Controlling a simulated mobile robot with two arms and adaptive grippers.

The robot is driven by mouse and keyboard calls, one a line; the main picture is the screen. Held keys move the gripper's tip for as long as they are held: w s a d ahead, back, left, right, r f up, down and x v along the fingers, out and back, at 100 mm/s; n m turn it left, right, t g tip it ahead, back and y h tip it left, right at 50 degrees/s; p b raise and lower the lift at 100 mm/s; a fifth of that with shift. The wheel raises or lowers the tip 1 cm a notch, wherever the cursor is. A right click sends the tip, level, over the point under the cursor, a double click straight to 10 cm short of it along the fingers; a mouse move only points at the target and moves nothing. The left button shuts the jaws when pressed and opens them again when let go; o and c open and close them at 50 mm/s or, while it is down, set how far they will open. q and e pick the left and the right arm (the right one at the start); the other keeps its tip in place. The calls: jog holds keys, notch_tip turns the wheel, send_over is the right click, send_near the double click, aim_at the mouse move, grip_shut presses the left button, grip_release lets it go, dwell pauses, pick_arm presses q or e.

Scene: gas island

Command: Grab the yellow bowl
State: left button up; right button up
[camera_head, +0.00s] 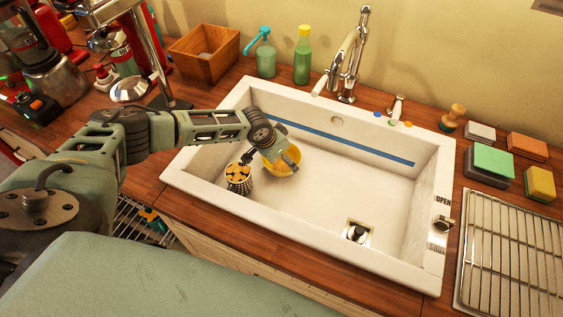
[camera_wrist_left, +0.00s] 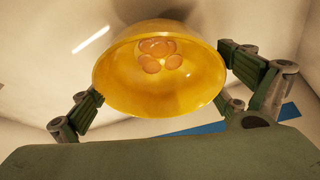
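The yellow bowl (camera_head: 284,170) sits inside the white sink (camera_head: 330,196), toward its left end, with my left gripper (camera_head: 270,158) over it and covering part of it. In the left wrist view the bowl (camera_wrist_left: 160,85) faces me with its inside showing; round orange marks show at its bottom. The two fingers of my left gripper (camera_wrist_left: 160,82) are spread wide, one on each side of the bowl. Their tips come close to its edge; I cannot tell whether they touch. My right gripper is not in view.
A patterned cup-like container (camera_head: 239,180) stands in the sink just left of the bowl. The faucet (camera_head: 347,60) rises behind the sink. Sponges (camera_head: 493,162) and a wire rack (camera_head: 512,250) lie at the right. The sink's right half is mostly clear.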

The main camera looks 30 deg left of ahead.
pick_arm(q)
jog(key=shift+r, duration=0.1)
jog(key=c, duration=0.9)
